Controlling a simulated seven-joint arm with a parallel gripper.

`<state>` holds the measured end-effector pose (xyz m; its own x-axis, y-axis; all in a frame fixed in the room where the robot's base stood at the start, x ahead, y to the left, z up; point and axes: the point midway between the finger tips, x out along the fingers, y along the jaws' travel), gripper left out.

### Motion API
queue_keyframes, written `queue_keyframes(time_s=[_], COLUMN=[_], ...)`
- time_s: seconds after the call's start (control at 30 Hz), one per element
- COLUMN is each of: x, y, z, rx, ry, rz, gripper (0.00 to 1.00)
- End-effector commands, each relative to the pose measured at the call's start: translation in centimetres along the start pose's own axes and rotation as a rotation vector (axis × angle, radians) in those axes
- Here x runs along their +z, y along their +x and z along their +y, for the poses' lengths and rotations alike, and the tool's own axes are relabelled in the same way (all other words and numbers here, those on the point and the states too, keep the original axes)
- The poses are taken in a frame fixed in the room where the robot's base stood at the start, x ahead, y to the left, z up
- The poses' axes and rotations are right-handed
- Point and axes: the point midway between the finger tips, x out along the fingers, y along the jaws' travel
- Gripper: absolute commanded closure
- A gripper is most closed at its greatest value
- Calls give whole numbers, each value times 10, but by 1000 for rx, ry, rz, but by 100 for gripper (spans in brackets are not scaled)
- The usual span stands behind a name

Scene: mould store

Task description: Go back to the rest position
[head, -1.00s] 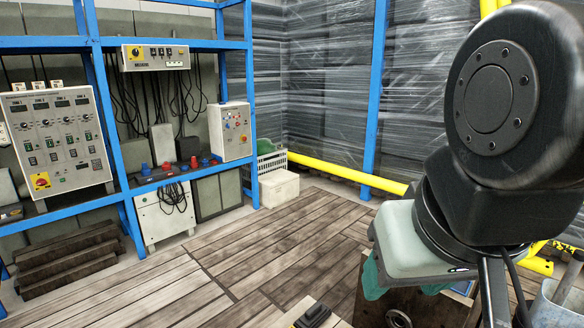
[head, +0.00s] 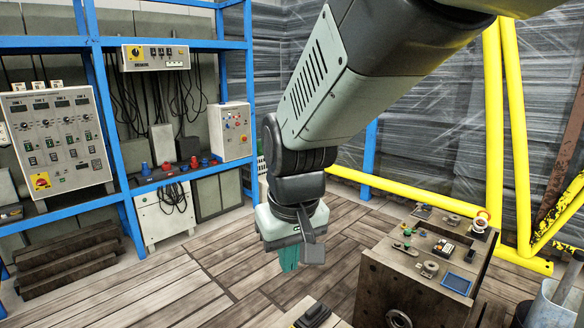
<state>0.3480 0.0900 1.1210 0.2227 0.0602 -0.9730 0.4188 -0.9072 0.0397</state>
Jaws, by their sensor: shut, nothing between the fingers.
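My gripper (head: 288,258) hangs pointing down over the wooden floor (head: 230,270), left of the wooden block with small parts on its top. Its green fingers show below the pale hand and look closed together, with nothing in them. The arm reaches in from the upper right of the head view. The gripper touches nothing that I can see.
The block (head: 378,295) carries several small items, among them a blue tray (head: 457,283). A blue rack (head: 117,150) with control boxes stands at left. Yellow rails (head: 398,184) run at the back and right. A metal bucket (head: 557,303) stands at lower right.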

Motion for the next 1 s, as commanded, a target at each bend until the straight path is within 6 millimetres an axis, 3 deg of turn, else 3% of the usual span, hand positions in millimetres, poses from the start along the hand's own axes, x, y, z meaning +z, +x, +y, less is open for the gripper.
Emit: queue_keyframes(time_s=[0.03, 0.23, 0.5, 0.7, 1.0], x=[-8, -31, -33, -28, -21], y=[19, 91, 180, 212, 239], z=[-10, -52, -104, -123, -126], rx=[-10, -40, -70, -79, -80], ry=[-34, -159, -296, -342, -348], rz=[-27, -105, -191, -218, -223], gripper=[100, 100, 100, 100, 100])
